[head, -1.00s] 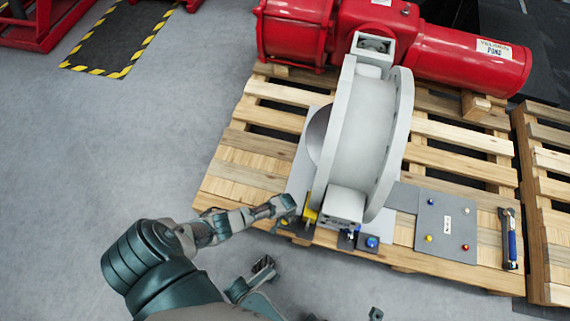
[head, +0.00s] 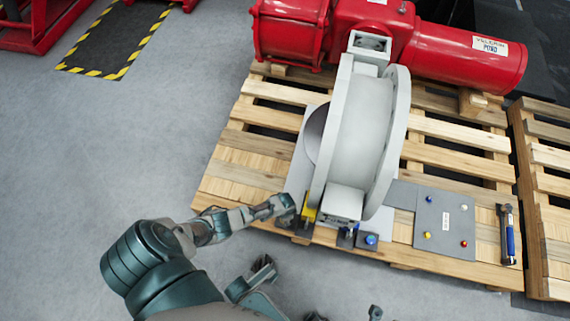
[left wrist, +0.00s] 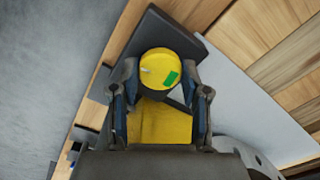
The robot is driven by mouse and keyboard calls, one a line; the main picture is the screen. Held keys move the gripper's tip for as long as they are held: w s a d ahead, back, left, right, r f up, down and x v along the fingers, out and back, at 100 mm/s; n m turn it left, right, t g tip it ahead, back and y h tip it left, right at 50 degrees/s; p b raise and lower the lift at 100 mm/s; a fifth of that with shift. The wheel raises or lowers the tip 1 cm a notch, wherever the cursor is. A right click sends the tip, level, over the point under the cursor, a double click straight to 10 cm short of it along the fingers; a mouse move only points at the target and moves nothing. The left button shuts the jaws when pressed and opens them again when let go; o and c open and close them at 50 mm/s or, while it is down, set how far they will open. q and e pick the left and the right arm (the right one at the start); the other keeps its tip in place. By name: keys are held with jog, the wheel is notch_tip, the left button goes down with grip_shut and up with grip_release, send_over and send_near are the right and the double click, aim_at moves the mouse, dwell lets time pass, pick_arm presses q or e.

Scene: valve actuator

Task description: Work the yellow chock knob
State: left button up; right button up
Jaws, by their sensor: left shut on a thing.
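The yellow chock knob (left wrist: 160,69) is a round yellow cap with a green patch and a small pale mark on its top. It shows between the two fingers of my left gripper (left wrist: 161,88) in the left wrist view, and the fingers are shut on its sides. In the head view my left gripper (head: 285,211) is at the pallet's front edge, beside the yellow bracket (head: 308,214) under the grey valve; there it hides the knob. Dark parts of my body show at the bottom edge of the head view; I cannot make out the right gripper's jaws.
The large grey valve body (head: 362,135) stands on a wooden pallet (head: 235,170), with the red actuator (head: 450,50) behind. A blue button (head: 371,239) is right of the bracket. A grey panel (head: 443,222) with coloured knobs and a blue-handled tool (head: 509,238) lie farther right.

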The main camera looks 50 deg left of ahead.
dwell(0.5)
pick_arm(q)
jog(key=o, duration=1.1)
jog(key=shift+o, duration=0.2)
jog(key=shift+r, duration=0.1)
jog(key=shift+r, duration=0.3)
notch_tip(320, 180, up, 11)
